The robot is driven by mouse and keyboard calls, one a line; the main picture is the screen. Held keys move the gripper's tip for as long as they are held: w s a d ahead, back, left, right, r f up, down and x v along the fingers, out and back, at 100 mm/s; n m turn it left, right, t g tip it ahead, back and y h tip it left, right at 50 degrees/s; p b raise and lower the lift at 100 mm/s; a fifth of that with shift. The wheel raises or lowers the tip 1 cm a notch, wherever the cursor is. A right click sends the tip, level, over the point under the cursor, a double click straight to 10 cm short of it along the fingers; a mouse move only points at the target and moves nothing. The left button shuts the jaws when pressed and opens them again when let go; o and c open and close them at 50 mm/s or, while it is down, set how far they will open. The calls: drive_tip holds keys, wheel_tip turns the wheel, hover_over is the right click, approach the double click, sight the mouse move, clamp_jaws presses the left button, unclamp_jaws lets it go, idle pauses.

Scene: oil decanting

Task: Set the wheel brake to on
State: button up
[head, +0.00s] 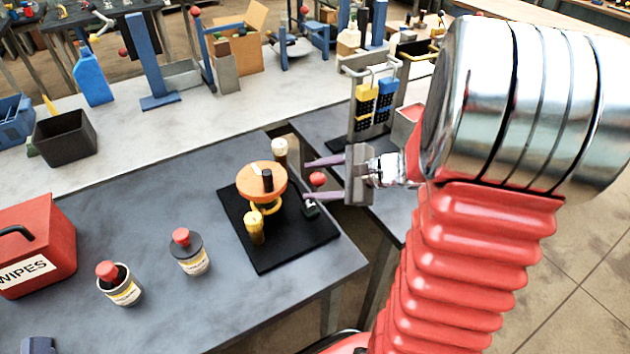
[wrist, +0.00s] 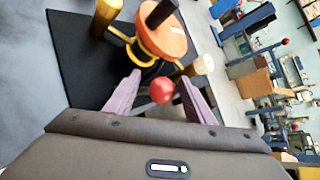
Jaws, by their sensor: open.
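An orange wheel (head: 248,182) with a dark upright handle (head: 268,180) stands on a yellow bracket on a black base plate (head: 290,253). The wheel also shows in the wrist view (wrist: 170,44). A red ball knob (head: 317,179), which appears to be the brake lever's end, is at the plate's right side. A small dark part (head: 311,208) is below it; the lever's shaft is mostly hidden. My gripper (head: 309,179) is open and points left. In both views the knob appears between its purple fingers, with no clear contact.
A yellow post (head: 254,228) and a cream-topped post (head: 279,150) flank the wheel. Red-capped jars (head: 190,256) and a red wipes box (head: 38,240) are on the left. Yellow and blue blocks (head: 365,104) hang on a rack behind. The bench between jars and plate is clear.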

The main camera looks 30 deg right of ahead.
drive_tip(key=v, duration=1.3)
drive_tip(key=shift+s+d+r, duration=0.15)
drive_tip(key=shift+s+d, duration=0.05)
drive_tip(key=shift+s, duration=0.05)
drive_tip(key=shift+a, duration=0.1)
drive_tip(key=s+a+r+n+g+h, duration=0.1)
drive_tip(key=s+a+n+g+h, duration=0.1)
drive_tip(key=a+n, duration=0.8)
drive_tip(key=s+a+r+n+g+h, duration=0.2)
drive_tip(key=s+a+n+h, duration=0.3)
drive_tip(key=a+n, duration=0.5)
drive_tip(key=shift+s+n, duration=0.25)
drive_tip(key=shift+n, duration=0.15)
drive_tip(key=shift+a+r, duration=0.1)
idle(0.3)
